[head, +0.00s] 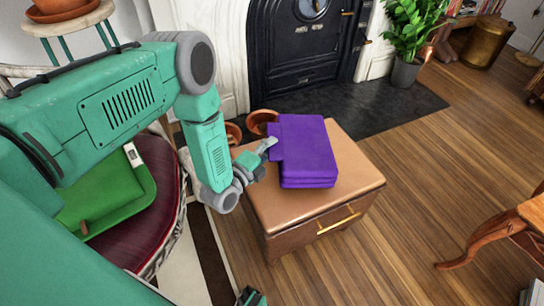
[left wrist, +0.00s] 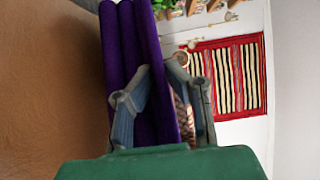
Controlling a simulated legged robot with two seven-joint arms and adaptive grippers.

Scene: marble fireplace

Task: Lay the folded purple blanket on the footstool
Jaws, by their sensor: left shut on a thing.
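The folded purple blanket (head: 308,150) is a thick, flat, layered bundle over the top of the brown box-shaped footstool (head: 352,180), which has a gold-handled front. Whether it rests on the top or hangs slightly above is hard to tell. My left gripper (head: 268,146) is shut on the blanket's left edge. In the left wrist view the purple layers (left wrist: 125,50) run up the picture, with one edge between the fingers of my left gripper (left wrist: 170,82). A small dark and teal part at the bottom edge of the head view may be my right gripper (head: 250,297).
Terracotta pots (head: 262,121) stand behind the footstool by the black fireplace (head: 300,45). A dark red round seat (head: 140,215) with a green tray (head: 105,190) is at the left. A wooden table (head: 505,225) is at the right. Wood floor (head: 425,165) between is clear.

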